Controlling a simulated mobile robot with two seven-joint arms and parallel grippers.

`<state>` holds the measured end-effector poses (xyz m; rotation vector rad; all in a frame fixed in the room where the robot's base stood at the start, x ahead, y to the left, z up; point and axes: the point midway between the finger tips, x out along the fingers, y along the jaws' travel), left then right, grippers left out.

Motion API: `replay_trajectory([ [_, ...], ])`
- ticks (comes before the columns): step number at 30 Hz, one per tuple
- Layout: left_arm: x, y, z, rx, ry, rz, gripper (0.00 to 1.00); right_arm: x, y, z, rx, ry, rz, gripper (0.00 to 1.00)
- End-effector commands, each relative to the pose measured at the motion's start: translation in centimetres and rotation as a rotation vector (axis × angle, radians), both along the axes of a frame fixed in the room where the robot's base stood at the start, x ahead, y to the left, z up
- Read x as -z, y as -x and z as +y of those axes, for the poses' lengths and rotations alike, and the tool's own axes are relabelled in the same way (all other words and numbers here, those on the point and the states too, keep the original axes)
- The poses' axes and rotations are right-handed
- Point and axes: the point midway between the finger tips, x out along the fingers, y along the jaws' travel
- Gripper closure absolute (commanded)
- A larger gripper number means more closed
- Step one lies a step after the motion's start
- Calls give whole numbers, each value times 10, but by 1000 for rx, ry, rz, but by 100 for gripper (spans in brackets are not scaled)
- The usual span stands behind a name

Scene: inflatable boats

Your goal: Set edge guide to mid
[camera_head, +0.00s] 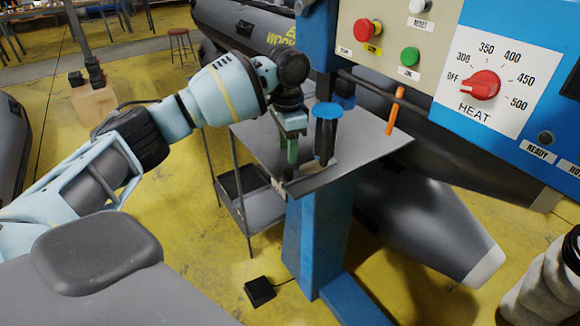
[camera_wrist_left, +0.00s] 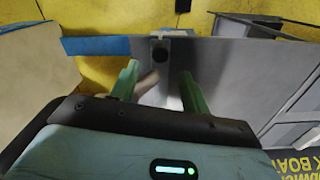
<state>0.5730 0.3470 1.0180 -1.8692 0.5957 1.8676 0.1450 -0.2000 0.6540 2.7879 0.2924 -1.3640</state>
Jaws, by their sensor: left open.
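My left gripper (camera_head: 289,160) is open and points down over the front edge of the grey metal table (camera_head: 365,160). In the left wrist view its two green fingers (camera_wrist_left: 160,88) stand apart with nothing held between them. A small bracket with a dark round knob (camera_wrist_left: 161,52) sits at the table edge, ahead of the fingertips and roughly in line with the gap; it may be the edge guide. In the head view a small light piece (camera_head: 279,186) shows at the same edge, below the fingers. I cannot read any guide position. My right gripper is not in view.
A dark post with a blue disc (camera_head: 327,112) stands just right of the gripper. An orange stick (camera_head: 395,110) hangs behind the table. The control panel with a red heat knob (camera_head: 481,85) is above right. A lower shelf (camera_head: 258,208) sits under the table.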

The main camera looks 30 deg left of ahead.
Motion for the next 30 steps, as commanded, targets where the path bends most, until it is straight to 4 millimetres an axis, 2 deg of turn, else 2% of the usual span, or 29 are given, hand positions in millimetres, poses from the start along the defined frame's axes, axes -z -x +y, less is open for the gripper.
replay_trajectory([
  [9,47,1,0,0,-1,3,53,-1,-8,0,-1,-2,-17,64],
  [15,67,1,0,-1,0,2,53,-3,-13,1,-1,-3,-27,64],
  [26,73,0,0,0,-1,-1,53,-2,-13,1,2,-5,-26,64],
  [30,72,0,0,0,-1,-1,69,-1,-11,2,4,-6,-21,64],
])
